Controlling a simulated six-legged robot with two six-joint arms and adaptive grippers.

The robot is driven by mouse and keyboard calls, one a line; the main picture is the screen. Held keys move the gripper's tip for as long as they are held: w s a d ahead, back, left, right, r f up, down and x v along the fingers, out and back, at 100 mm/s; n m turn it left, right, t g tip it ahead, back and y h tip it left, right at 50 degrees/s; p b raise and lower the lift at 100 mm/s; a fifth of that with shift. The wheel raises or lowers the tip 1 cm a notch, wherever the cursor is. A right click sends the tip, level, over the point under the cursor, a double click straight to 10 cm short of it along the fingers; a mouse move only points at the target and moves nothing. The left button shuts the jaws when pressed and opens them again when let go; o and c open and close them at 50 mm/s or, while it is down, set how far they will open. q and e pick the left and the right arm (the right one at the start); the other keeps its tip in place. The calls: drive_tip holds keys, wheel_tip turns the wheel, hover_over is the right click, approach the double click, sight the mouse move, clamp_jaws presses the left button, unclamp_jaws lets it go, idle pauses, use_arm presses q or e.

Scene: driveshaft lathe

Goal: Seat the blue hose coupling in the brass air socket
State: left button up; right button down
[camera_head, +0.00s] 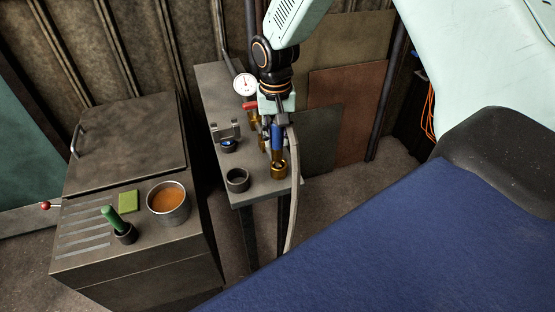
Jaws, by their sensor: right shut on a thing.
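My right gripper (277,117) reaches down from the top and is shut on the blue hose coupling (277,136). The coupling is upright, with a brass lower end. It is in line with the brass air socket (279,171) near the front right corner of the narrow grey bench (262,192). From this angle I cannot tell whether its lower end is inside the socket or just above or behind it. A grey hose (292,190) hangs from beside the gripper past the bench edge. My left gripper is not in view.
A dark cup (237,180), a blue-topped fitting (228,145) and a pressure gauge (244,84) are on or over the bench. Left, a metal cabinet (125,145) carries an orange-filled pot (168,203), a green-handled tool (112,219) and a green pad (129,201).

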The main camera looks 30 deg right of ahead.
sight(278, 153)
drive_tip(key=f, duration=0.2)
drive_tip(key=d+f, duration=0.1)
drive_tip(key=f, duration=0.1)
drive_tip(key=shift+f, duration=0.25)
drive_tip(key=shift+s+a+f, duration=0.1)
drive_tip(key=shift+a+f, duration=0.15)
drive_tip(key=shift+f, duration=0.8)
drive_tip(key=shift+w+d+f, duration=0.15)
drive_tip(key=shift+w+d, duration=0.05)
drive_tip(key=c, duration=1.4)
unclamp_jaws()
drive_tip(key=o, duration=0.3)
drive_tip(key=shift+s+a+r, duration=0.15)
drive_tip(key=shift+a+r, duration=0.05)
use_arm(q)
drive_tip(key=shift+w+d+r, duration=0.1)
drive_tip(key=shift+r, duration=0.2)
use_arm(e)
drive_tip(key=shift+o, duration=0.2)
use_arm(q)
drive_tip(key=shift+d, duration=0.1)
use_arm(e)
drive_tip(key=shift+d, duration=0.1)
